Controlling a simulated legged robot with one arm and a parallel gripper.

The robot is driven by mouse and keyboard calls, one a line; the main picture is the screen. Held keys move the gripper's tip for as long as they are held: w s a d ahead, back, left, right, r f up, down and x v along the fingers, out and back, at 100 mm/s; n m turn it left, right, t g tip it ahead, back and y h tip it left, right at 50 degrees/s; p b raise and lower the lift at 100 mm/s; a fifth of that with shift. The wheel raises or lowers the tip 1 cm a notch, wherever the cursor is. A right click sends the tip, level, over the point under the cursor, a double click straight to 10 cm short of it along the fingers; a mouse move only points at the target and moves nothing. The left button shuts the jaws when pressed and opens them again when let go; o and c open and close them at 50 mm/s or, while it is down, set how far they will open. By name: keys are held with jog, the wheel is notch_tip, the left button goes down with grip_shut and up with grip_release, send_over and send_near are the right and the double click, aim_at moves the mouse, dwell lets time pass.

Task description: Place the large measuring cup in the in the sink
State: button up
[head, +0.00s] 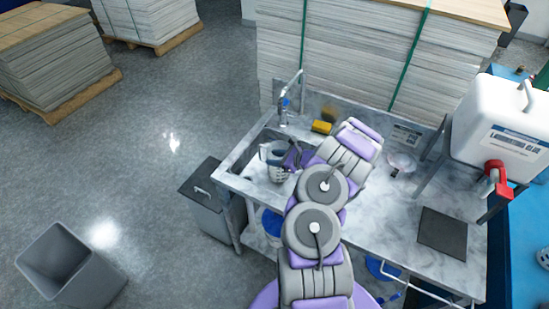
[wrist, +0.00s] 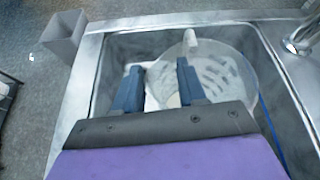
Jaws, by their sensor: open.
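In the head view the cup (head: 274,153) shows at the sink (head: 247,152), partly hidden by my gripper (head: 291,157). In the wrist view my gripper (wrist: 159,68) has its two blue fingers apart. The right finger overlaps the cup in the picture; I cannot tell whether it touches. A white patch shows between the fingers, and the cup's base is partly hidden.
A faucet (head: 284,110) stands behind the sink, with a yellow sponge (head: 321,127) to its right. A white jug (head: 500,125) with a red tap stands on a rack at the right. A grey bin (head: 65,262) stands on the floor at left. The counter's front right holds a dark mat (head: 442,233).

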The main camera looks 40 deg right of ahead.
jog(key=p+v, duration=0.1)
jog(key=v, duration=1)
jog(key=w+a+r+n+g+y, duration=0.2)
jog(key=w+a+r+n+y, duration=0.15)
jog(key=a+r, duration=0.45)
jog(key=w+a+r+n+g+y, duration=0.1)
jog(key=w+a+r+n+y, duration=0.1)
jog(key=a+r+n, duration=0.6)
jog(key=s+a+r+n+g, duration=0.3)
jog(key=a, duration=0.6)
jog(key=s+a+r+n+g, duration=0.2)
jog(key=a+r+n+g, duration=0.1)
jog(key=a, duration=0.6)
jog(key=s+a+r+n+g+h, duration=0.2)
jog(key=s+a+n, duration=0.2)
jog(key=s, duration=0.3)
jog(key=s+a+r+n+g+h, duration=0.2)
jog(key=s+a+n+g, duration=0.15)
jog(key=s, duration=0.35)
jog(key=s+d+n+h, duration=0.4)
jog(key=s+n+h, duration=0.1)
jog(key=s, duration=1)
jog(key=shift+r+h, duration=0.45)
jog(key=shift+h, duration=0.2)
